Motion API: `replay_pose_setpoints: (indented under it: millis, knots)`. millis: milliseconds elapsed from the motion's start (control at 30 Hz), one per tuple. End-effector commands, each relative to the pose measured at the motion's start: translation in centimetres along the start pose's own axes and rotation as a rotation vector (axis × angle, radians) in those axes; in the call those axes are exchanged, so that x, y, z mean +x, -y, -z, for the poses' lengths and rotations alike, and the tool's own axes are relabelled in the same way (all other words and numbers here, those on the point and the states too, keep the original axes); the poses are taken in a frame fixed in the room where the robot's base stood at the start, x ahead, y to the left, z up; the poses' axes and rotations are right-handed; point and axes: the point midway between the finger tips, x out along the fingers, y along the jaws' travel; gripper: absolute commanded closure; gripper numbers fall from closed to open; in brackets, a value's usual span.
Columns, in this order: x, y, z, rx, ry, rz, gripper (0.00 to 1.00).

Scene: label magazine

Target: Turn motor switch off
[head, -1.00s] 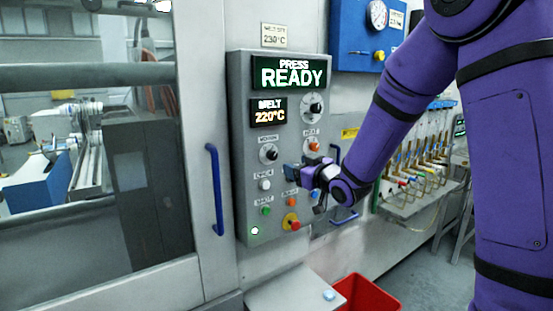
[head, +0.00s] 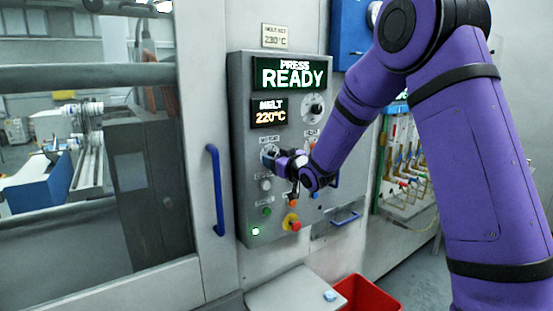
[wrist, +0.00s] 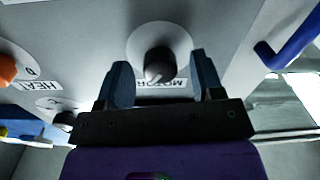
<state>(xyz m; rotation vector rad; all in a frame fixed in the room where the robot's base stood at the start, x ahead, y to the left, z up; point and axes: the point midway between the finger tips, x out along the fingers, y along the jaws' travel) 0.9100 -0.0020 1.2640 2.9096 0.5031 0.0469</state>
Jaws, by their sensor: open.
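The motor switch (wrist: 158,62) is a dark round knob on a pale disc, with a light pointer mark, in the wrist view. Its MOTOR label (wrist: 160,83) reads upside down there, partly hidden behind my gripper. My gripper (wrist: 155,80) is open, with one blue finger on each side of the knob and gaps between. I cannot tell whether the fingertips reach past its face. In the head view my gripper (head: 272,157) is at the left of the grey control panel (head: 241,110), mostly covering the motor switch.
The panel shows PRESS READY (head: 291,74) and MELT 220°C (head: 269,113). Below my gripper are a white button (head: 265,185), a green button (head: 267,211) and a red emergency button (head: 291,222). A blue door handle (head: 216,190) stands out at left.

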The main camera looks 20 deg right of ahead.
Motion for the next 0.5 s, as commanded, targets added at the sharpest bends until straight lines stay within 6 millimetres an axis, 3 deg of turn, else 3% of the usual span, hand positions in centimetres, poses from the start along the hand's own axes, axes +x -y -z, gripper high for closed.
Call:
replay_pose_setpoints:
  millis: [200,400,500]
  knots:
    - [0.01,0.0,0.03,0.0,0.0,0.0,0.41]
    - [0.0,0.0,0.04,0.0,-0.001,0.0,0.87]
    - [-0.01,0.0,0.04,-0.001,-0.001,0.0,0.88]
